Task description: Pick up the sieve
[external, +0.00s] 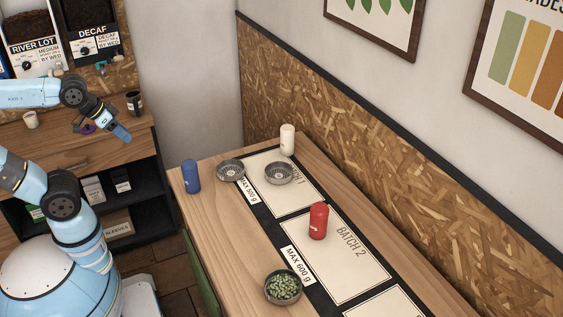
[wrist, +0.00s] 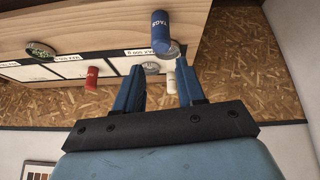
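Two round grey metal dishes stand at the far end of the table. The left dish (external: 231,170) is beside the batch 1 card, and the right dish (external: 279,173) is on it. Either could be the sieve; I cannot tell which. In the wrist view the left dish (wrist: 175,50) is partly hidden behind a blue canister, and the right dish (wrist: 150,68) shows between my fingers. My gripper (external: 118,133) is in the air left of the table, well away from both dishes. In the wrist view its blue fingers (wrist: 160,68) are apart with nothing held.
The blue canister (external: 191,176) stands at the table's left edge, near the left dish. A white canister (external: 287,139) is behind the right dish. A red canister (external: 318,220) and a bowl of green beans (external: 283,287) stand nearer the front. A shelf unit (external: 130,190) is at the left.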

